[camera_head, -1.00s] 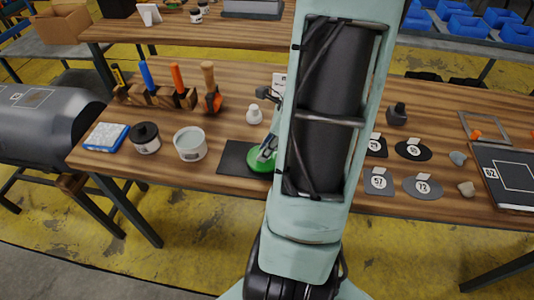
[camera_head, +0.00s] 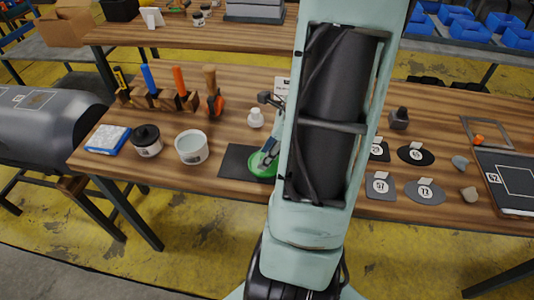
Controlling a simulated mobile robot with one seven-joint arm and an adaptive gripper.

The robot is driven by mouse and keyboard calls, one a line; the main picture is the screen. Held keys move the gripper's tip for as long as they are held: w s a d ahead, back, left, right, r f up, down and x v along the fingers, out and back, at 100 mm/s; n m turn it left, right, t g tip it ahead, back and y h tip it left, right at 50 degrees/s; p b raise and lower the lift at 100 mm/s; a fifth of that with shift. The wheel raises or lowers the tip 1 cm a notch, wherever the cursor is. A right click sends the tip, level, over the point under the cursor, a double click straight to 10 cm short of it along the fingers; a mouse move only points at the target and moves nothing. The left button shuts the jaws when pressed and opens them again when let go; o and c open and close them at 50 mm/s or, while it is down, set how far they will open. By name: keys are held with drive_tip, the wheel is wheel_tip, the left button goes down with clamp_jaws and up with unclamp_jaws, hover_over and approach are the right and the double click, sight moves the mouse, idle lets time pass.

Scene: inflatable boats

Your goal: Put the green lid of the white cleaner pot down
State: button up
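The green lid (camera_head: 257,168) lies low over the dark mat (camera_head: 232,160), near the front edge of the wooden table. My gripper (camera_head: 267,160) is at the lid, its fingertips reaching down to it. My arm hides the right part of the lid and much of the gripper, so I cannot tell whether the fingers are closed on the lid or whether the lid touches the mat. The white pot (camera_head: 191,147) stands open to the left of the mat, with a pale inside.
A black-lidded pot (camera_head: 146,141) and a blue-and-white pack (camera_head: 107,139) stand further left. A wooden tool block (camera_head: 160,100) and a small white bottle (camera_head: 255,118) are behind. Numbered dark patches (camera_head: 380,186) lie right of my arm. The mat's left part is bare.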

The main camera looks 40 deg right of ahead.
drive_tip(key=p+v, duration=0.2)
drive_tip(key=v, duration=1)
